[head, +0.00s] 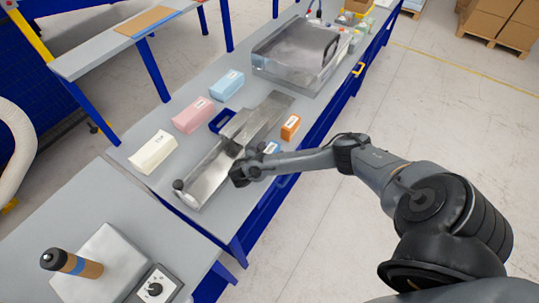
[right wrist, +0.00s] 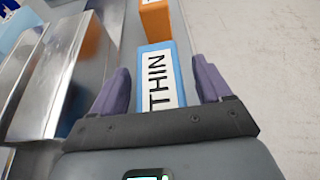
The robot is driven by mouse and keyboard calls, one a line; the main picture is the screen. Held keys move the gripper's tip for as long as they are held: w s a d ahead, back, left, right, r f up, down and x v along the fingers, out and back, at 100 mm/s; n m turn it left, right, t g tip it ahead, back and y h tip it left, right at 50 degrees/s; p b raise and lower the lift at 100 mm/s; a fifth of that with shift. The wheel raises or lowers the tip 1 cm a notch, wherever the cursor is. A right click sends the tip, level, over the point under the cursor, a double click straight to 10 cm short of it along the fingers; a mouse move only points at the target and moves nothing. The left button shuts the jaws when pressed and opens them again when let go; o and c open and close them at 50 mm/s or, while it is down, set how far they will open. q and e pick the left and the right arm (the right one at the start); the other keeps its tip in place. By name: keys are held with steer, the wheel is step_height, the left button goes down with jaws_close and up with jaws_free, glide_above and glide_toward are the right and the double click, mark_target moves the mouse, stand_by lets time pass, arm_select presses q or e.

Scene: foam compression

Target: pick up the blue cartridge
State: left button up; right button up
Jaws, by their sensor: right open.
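The blue cartridge (right wrist: 168,88) has a white label reading THIN and lies on the table, lengthwise between the fingers of my right gripper (right wrist: 160,78) in the right wrist view. The fingers are open, one on each side, with visible gaps; its near end is hidden by the gripper body. In the head view only a small part of the blue cartridge (head: 271,147) shows beside my right gripper (head: 242,174), whose fingertips are hard to make out there. My left gripper is not in view.
An orange cartridge (head: 290,127) lies just beyond the blue one. A long metal fixture (head: 207,176) runs along its left side. White (head: 153,152), pink (head: 193,115) and light blue (head: 227,84) blocks lie behind the fixture. A clear-sided metal box (head: 295,55) stands farther back.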

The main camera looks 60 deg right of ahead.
steer(key=shift+c, duration=0.3)
steer(key=c, duration=1.1)
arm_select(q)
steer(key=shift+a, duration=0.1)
arm_select(e)
steer(key=shift+r, duration=0.15)
steer(key=shift+c, duration=0.2)
